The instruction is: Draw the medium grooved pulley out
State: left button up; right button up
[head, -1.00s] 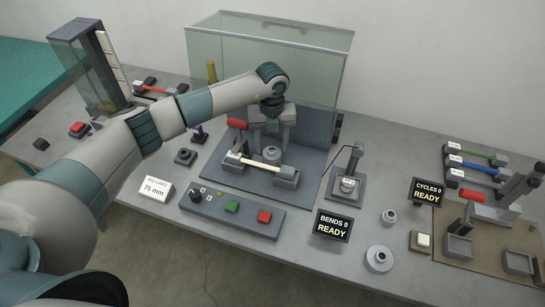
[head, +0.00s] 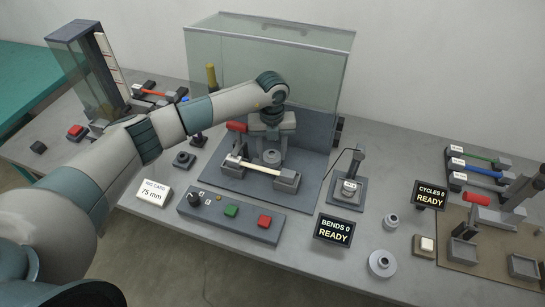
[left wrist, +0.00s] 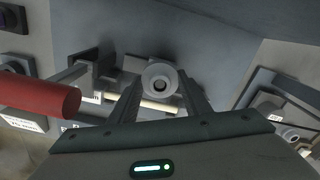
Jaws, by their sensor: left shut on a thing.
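The medium grooved pulley, a grey ring-shaped piece (head: 271,157), is in the bend tester under the clear hood. My left gripper (head: 271,146) reaches down over it from above, one finger on each side. In the left wrist view the pulley (left wrist: 160,77) shows end-on with its dark centre hole, between the two fingers of the left gripper (left wrist: 160,98), which is shut on it. I cannot tell whether the pulley is clear of its seat. A pale cable sample (head: 255,167) lies across the clamps just in front. My right gripper is not in view.
A red handle (head: 237,127) stands close left of the gripper. The clear hood (head: 315,75) rises behind. A button panel (head: 215,214) lies in front, a weight stand (head: 348,188) to the right. Two other pulleys, smaller (head: 391,221) and larger (head: 382,264), sit on the table.

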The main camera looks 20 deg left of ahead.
pick_arm(q)
jog(key=shift+r, duration=0.55)
jog(key=shift+r+p, duration=0.2)
jog(key=shift+p, duration=0.15)
dwell(0.5)
jog(key=shift+r+p, duration=0.6)
jog(key=shift+r, duration=0.4)
jog(key=shift+r+p, duration=1.05)
jog(key=shift+r, duration=0.85)
jog(key=shift+s, duration=0.1)
